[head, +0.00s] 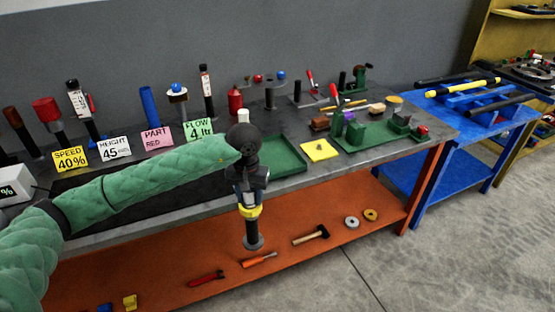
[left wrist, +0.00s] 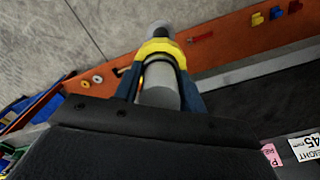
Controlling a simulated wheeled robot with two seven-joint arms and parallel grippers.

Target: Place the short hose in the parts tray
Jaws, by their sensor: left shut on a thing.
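My left gripper (head: 249,198) is shut on the short hose (head: 252,230), a dark and grey cylinder with a yellow band and a wider grey end. It hangs roughly upright in front of the bench's front edge. In the left wrist view the hose (left wrist: 160,97) sits between the blue fingers (left wrist: 160,88), its yellow band just beyond them. The gripper hides its upper part in the head view. The parts tray, seemingly the shallow green tray (head: 292,168), lies on the bench behind and right of the gripper, partly covered by it. My right gripper is not in view.
Behind the gripper stand upright tools and label cards (head: 114,149). A yellow pad (head: 320,151) and a green fixture board (head: 380,142) with parts lie right of the tray. The orange lower shelf (head: 330,265) holds a hammer (head: 311,235) and rings. A blue table (head: 440,165) stands right.

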